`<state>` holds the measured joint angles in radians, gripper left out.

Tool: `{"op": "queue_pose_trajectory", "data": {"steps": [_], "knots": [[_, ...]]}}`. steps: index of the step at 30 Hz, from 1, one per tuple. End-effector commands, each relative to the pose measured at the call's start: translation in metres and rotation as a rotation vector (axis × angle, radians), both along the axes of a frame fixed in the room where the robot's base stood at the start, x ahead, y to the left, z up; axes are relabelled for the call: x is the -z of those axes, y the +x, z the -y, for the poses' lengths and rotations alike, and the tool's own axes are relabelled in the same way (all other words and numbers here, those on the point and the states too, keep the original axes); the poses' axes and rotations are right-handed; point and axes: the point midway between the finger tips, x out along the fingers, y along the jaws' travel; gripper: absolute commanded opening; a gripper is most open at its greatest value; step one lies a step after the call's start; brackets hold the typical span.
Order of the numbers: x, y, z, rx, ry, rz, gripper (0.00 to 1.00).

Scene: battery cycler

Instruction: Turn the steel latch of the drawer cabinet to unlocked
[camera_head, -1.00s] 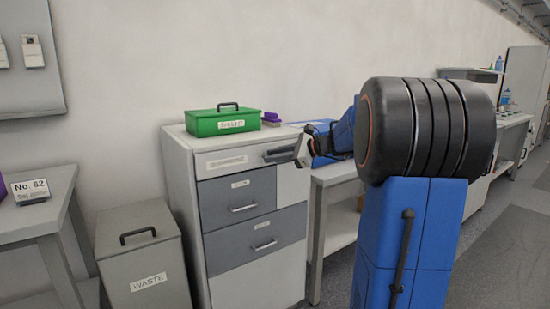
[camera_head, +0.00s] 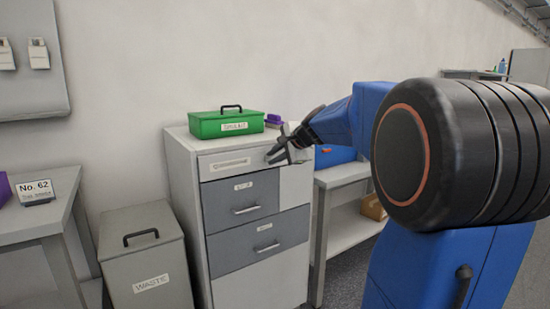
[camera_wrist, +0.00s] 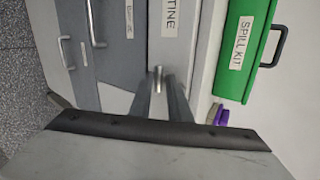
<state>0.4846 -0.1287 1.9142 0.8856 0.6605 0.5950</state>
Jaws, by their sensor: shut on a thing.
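The drawer cabinet (camera_head: 184,200) is pale with grey drawer fronts and stands against the wall. It also shows sideways in the wrist view (camera_wrist: 182,65). The steel latch (camera_wrist: 157,78) is a small bright bar on the cabinet front, beside the labelled top drawer. My gripper (camera_head: 274,153) is at the upper right of the cabinet front. In the wrist view its two dark fingers (camera_wrist: 160,95) are on either side of the latch, shut on it. The fingers hide part of the latch, and I cannot tell its exact angle.
A green spill kit box (camera_head: 228,124) and a small purple item (camera_head: 273,120) sit on the cabinet top. A grey waste bin (camera_head: 148,262) stands to the left. A workbench (camera_head: 346,174) with a blue case (camera_head: 334,156) is at the right, partly behind my arm.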

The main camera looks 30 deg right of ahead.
Motion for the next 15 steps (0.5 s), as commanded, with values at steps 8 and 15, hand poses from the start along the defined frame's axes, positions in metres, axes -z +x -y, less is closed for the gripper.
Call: {"op": "queue_pose_trajectory", "data": {"steps": [8,15], "knots": [[0.0084,-0.0011,-0.0039,-0.007,-0.108,-0.011,0.00],[0.0091,-0.0011,-0.0036,-0.006,-0.138,-0.011,0.00]]}}
